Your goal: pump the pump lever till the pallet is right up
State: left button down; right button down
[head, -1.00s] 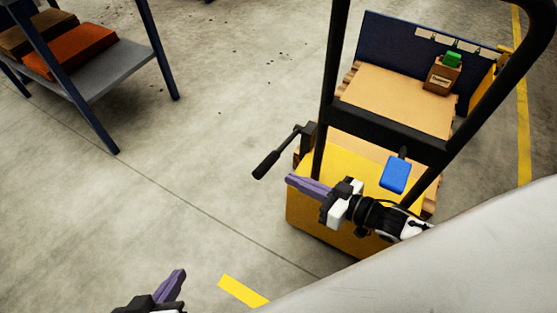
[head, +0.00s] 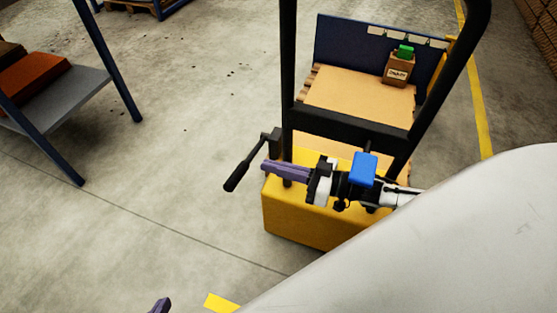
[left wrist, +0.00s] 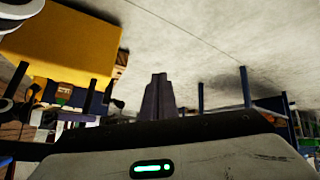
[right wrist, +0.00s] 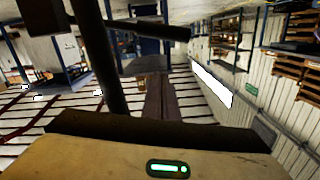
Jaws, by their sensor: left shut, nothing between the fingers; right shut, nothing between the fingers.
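The black pump lever (head: 243,163) sticks out from the left post of the yellow lift truck (head: 305,222), its grip end slanting down to the left. In the right wrist view a dark bar that looks like this lever (right wrist: 150,28) crosses near the top. The pallet (head: 350,96), topped with a tan sheet, sits behind the black frame. My right gripper (head: 266,168) is shut and empty, pointing left just right of the lever, apart from its grip. My left gripper (head: 160,306) is shut and empty at the bottom edge, mostly cut off; its fingers show in the left wrist view (left wrist: 158,95).
A carton (head: 398,70) with a green item rests on the pallet, before a dark blue panel (head: 340,45). A blue-legged shelf (head: 75,98) is at left. The floor between is clear.

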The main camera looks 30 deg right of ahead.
aim_at(248, 160)
pick_arm(q)
jog(key=b, duration=0.1)
jog(key=d+b, duration=0.2)
jog(key=shift+w+f+m+g+h, duration=0.3)
jog(key=shift+w+f+m+h, duration=0.05)
jog(key=shift+m+h, duration=0.05)
pick_arm(e)
jog(key=w+a+f, duration=0.4)
jog(key=w+a, duration=0.1)
jog(key=shift+f, duration=0.1)
